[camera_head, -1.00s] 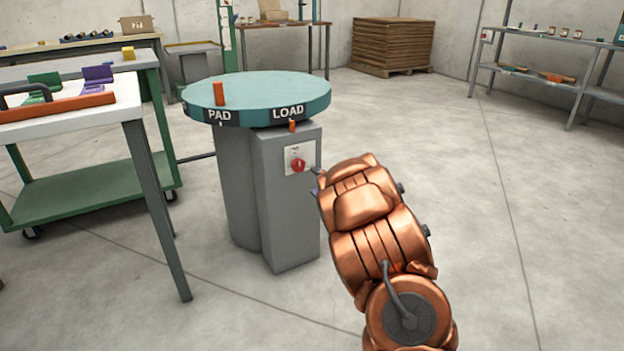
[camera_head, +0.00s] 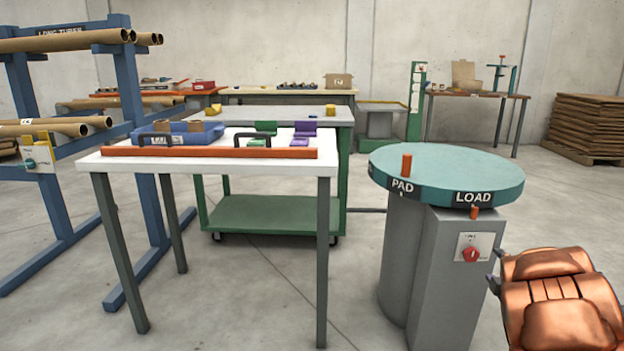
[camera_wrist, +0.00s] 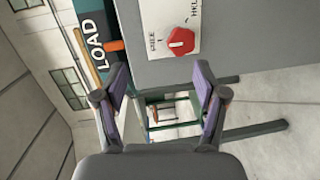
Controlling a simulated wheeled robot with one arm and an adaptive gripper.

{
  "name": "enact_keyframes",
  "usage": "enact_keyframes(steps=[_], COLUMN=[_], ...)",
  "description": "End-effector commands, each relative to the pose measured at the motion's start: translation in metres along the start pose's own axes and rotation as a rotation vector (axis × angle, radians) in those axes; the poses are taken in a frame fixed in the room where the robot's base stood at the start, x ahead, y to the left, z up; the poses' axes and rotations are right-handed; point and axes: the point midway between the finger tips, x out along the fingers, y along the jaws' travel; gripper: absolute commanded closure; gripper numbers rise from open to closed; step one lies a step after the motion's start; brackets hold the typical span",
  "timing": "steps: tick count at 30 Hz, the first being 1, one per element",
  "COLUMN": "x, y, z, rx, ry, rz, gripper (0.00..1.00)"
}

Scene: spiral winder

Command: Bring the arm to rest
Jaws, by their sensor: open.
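My copper-coloured arm (camera_head: 560,300) shows at the lower right in the head view, to the right of the grey turntable pedestal. My gripper (camera_wrist: 160,90) is open in the wrist view, with nothing between its purple-padded fingers. A red knob (camera_wrist: 181,41) on a white plate sits on the pedestal just beyond the fingertips and is not touched. The same knob also shows in the head view (camera_head: 472,255). Only small parts of the fingertips show in the head view, close to the pedestal's right side.
The teal turntable (camera_head: 450,170) with PAD and LOAD labels carries an orange peg (camera_head: 406,165). A white table (camera_head: 110,162) with a blue tray (camera_head: 180,133) stands left of it. A blue rack (camera_head: 125,150) holds long tubes. Stacked cardboard (camera_head: 590,125) is at the back right.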

Motion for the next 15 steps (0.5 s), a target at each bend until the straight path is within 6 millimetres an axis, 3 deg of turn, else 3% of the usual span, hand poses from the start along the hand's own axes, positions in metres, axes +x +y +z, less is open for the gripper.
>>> enact_keyframes(steps=[1, 8, 15], x=[-0.006, -0.038, -0.087], y=[0.033, 0.094, 0.148], z=[-0.004, -0.007, -0.021], rx=[0.021, 0.166, 0.345], ry=[-0.03, -0.191, -0.355], rz=[-0.023, -0.151, -0.277], gripper=[0.29, 0.29, 0.29])
